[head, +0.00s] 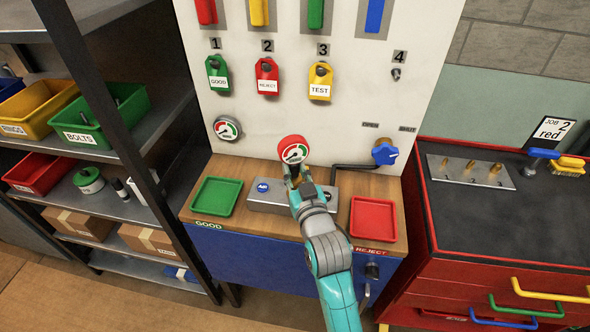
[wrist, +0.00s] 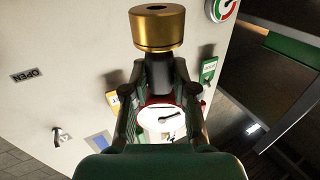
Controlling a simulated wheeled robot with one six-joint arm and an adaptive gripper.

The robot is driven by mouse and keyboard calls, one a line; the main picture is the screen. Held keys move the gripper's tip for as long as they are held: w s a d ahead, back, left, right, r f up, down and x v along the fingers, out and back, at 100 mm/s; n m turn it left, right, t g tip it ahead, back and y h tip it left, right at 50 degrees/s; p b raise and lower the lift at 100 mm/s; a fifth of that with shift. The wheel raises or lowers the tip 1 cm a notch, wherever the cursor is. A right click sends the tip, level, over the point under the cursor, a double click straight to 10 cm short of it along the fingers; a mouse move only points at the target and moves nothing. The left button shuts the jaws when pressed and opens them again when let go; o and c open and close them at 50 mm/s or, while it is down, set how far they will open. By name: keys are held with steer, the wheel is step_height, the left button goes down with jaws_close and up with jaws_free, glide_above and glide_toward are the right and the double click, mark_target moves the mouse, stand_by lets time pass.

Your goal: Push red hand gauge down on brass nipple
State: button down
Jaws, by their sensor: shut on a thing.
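The red hand gauge (head: 293,149) has a white dial with a green and red scale. My gripper (head: 298,178) is shut on its stem, just above the bench. In the wrist view, my gripper's fingers (wrist: 157,85) close around the black stem, with the red-rimmed gauge dial (wrist: 165,122) partly seen behind them. A brass collar (wrist: 157,32) with a dark hole in its end projects beyond the fingers. Below the gripper in the head view is a grey block (head: 262,198) with a blue AIR label. The brass nipple is not clearly visible there; my gripper and arm cover the block's middle.
A green tray (head: 216,196) lies left of the block and a red tray (head: 372,219) right of it. A white panel (head: 260,120) with hanging tags rises behind. A blue valve handle (head: 384,153) is at right. A plate with brass fittings (head: 470,171) lies on the red cabinet.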

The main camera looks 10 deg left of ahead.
mark_target(295, 181)
steer(key=shift+f, duration=1.45)
stand_by(0.6)
steer(key=c, duration=0.8)
jaws_free()
steer(key=shift+c, duration=0.2)
steer(key=shift+f, duration=0.1)
steer(key=v, duration=1.2)
